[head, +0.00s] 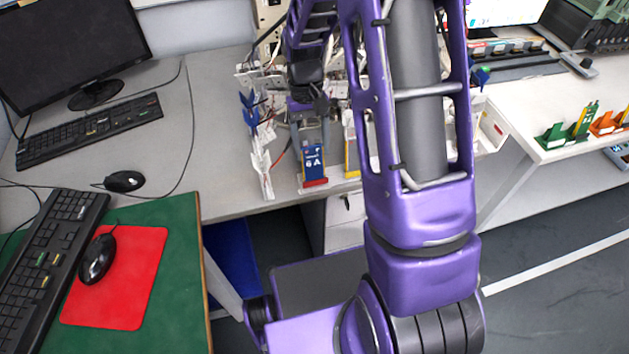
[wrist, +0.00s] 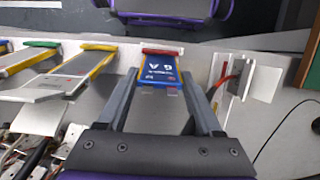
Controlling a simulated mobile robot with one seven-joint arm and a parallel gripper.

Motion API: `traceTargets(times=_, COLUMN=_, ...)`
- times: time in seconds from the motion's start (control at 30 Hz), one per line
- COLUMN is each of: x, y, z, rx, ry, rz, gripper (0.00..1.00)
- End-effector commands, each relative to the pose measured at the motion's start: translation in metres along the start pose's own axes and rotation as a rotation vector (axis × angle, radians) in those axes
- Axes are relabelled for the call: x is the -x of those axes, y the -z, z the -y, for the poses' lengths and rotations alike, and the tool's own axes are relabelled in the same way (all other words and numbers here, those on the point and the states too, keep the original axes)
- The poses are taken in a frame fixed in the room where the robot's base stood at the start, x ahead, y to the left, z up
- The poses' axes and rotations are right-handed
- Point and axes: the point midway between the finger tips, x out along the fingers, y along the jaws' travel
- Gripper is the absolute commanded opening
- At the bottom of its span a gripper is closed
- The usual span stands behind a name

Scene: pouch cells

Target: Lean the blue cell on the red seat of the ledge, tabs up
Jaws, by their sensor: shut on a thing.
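The blue cell (head: 313,160) stands near the front edge of the grey table, its lower end at the red seat (head: 315,183). In the wrist view the blue cell (wrist: 159,72) lies between my two fingers, with its far end against the red seat (wrist: 163,49). Two small pale tabs (wrist: 174,93) point back toward my palm, away from the seat. My gripper (wrist: 161,78) is shut on the cell by its side edges; in the head view it comes down from above (head: 309,135). Whether the cell bears fully on the seat I cannot tell.
Yellow-edged and green-ended seats with a pale grey cell (wrist: 55,85) stand close by, left in the wrist view. A white bracket (wrist: 262,82) stands on the other side. Cluttered white parts lie behind. My arm hides much of the table's right part.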

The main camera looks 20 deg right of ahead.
Motion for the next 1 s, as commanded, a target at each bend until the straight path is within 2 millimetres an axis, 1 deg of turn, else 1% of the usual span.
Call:
traceTargets(times=0.17, x=0.000, y=0.000, z=0.000, rx=0.000, ry=0.000, rz=0.000, gripper=0.36)
traceTargets(times=0.2, x=0.000, y=0.000, z=0.000, rx=0.000, ry=0.000, rz=0.000, gripper=0.69)
traceTargets(times=0.37, x=0.000, y=0.000, z=0.000, rx=0.000, ry=0.000, rz=0.000, gripper=0.98)
traceTargets(times=0.4, x=0.000, y=0.000, z=0.000, rx=0.000, ry=0.000, rz=0.000, gripper=1.00)
traceTargets(times=0.77, x=0.001, y=0.000, z=0.000, rx=0.000, ry=0.000, rz=0.000, gripper=1.00)
traceTargets(times=1.0, x=0.012, y=-0.001, z=0.000, rx=0.000, ry=0.000, rz=0.001, gripper=1.00)
